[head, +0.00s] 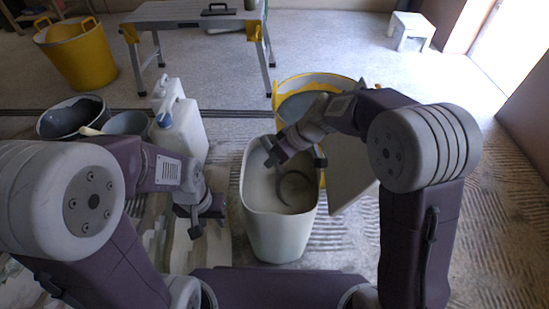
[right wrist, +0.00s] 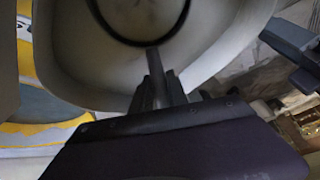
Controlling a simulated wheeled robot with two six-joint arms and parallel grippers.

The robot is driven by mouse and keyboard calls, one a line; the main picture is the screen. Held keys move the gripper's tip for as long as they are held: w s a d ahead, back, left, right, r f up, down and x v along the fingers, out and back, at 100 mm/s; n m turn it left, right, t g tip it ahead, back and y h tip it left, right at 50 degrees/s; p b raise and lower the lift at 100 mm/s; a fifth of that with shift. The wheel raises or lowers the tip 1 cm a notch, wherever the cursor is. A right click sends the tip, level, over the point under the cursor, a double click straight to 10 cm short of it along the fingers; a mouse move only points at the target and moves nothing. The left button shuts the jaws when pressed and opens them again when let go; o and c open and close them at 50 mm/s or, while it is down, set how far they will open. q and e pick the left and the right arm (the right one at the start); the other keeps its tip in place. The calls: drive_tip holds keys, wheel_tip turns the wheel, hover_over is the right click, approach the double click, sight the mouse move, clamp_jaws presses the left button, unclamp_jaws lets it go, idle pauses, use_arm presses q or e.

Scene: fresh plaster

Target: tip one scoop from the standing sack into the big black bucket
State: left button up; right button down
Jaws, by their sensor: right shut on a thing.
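The standing sack (head: 282,232) appears to be the pale, upright, open-topped container in front of me, with pale content inside. My right gripper (head: 293,160) is over its mouth, shut on a scoop. The scoop's round dark rim (head: 283,203) shows inside the mouth, and it also shows in the right wrist view (right wrist: 186,22). Whether the scoop is filled cannot be told. The big black bucket (head: 45,128) stands at the left, partly hidden by my left arm. My left gripper (head: 206,224) is open and empty, low left of the sack.
White jugs (head: 182,138) and a grey bucket (head: 125,122) stand between the black bucket and sack. A yellow tub (head: 318,80) and a pale board (head: 350,172) stand behind and right of the sack. Farther back are a work table (head: 180,12), yellow tub (head: 78,60) and stool (head: 410,27).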

wheel_tip(320, 180, up, 23)
drive_tip(key=p, duration=1.8)
drive_tip(key=shift+p, duration=0.3)
drive_tip(key=shift+f, duration=0.1)
